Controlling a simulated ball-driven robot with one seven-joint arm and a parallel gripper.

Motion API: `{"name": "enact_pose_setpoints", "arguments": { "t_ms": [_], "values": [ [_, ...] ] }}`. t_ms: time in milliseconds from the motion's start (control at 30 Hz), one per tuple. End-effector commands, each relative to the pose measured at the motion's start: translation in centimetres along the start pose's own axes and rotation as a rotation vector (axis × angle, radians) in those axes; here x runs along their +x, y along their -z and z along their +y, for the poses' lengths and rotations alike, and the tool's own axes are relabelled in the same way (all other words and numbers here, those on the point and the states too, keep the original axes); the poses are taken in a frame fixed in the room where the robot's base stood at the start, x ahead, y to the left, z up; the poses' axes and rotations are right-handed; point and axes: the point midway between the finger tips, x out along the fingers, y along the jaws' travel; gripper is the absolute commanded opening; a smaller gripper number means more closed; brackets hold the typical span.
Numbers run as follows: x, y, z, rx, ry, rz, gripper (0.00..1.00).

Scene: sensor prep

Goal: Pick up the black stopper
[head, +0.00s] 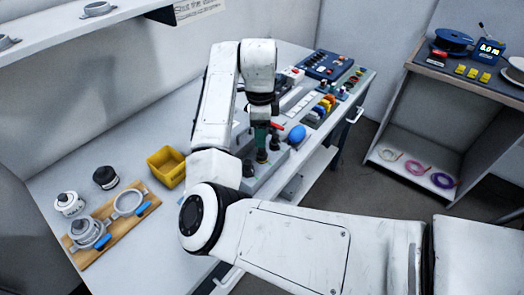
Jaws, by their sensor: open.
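My arm reaches over the white bench, and my gripper (262,128) points down above the grey fixture in the middle of the bench. It is small and partly dark in the head view, and its jaws are open. A small dark, stopper-like piece (262,156) stands on the fixture just below the gripper. I cannot tell whether the jaws touch it or stand around it. A larger black round part (106,178) sits on the bench at the left, well away from the gripper.
A yellow bin (167,166) is left of my arm. A wooden board (146,206) with grey ring fittings and blue handles lies at the front left. A blue rounded object (297,134) and a red-handled part are right of the gripper. A blue panel (329,64) stands behind.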

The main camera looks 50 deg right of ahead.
Motion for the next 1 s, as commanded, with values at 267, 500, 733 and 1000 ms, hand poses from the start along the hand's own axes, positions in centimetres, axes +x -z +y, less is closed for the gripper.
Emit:
{"name": "enact_pose_setpoints", "arguments": {
  "t_ms": [267,500,733,1000],
  "values": [
    [2.2,0.1,0.0,-0.003,-0.002,0.0,0.54],
    [5.5,0.3,0.0,-0.002,0.0,0.0,0.54],
    [6.3,0.3,0.0,-0.002,0.002,-0.001,0.54],
    [6.2,0.3,-0.1,-0.002,0.002,-0.001,0.37]
  ]
}}
